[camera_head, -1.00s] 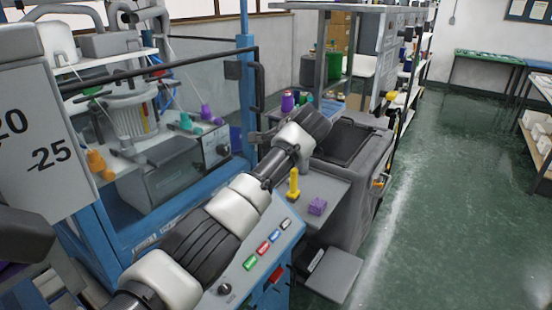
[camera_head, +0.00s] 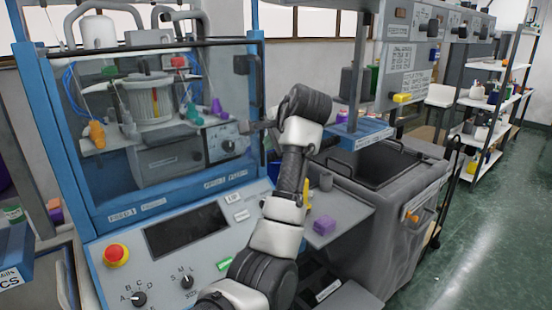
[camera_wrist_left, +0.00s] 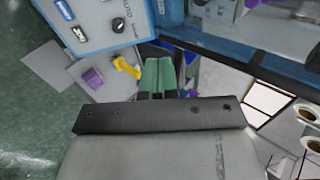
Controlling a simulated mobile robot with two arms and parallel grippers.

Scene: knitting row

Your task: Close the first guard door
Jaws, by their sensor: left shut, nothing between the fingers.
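The first guard door (camera_head: 215,90) is a clear panel with a dark top bar and a dark handle (camera_head: 257,88) at its right edge. It stands across the front of the blue-framed knitting machine (camera_head: 50,120) and looks flush or nearly so; I cannot tell if a gap is left. My left gripper (camera_head: 257,126) is at the door's right edge, below the handle; whether it touches is unclear. In the left wrist view its green fingers (camera_wrist_left: 160,76) are together and hold nothing. My right gripper is not in view.
The sloped control panel (camera_head: 165,285) has a red stop button (camera_head: 116,254) and knobs. A purple block (camera_head: 324,225) and a yellow piece (camera_wrist_left: 127,68) sit on a small grey shelf to the right. A grey bin (camera_head: 375,215) stands beyond. The green floor (camera_head: 470,250) at right is clear.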

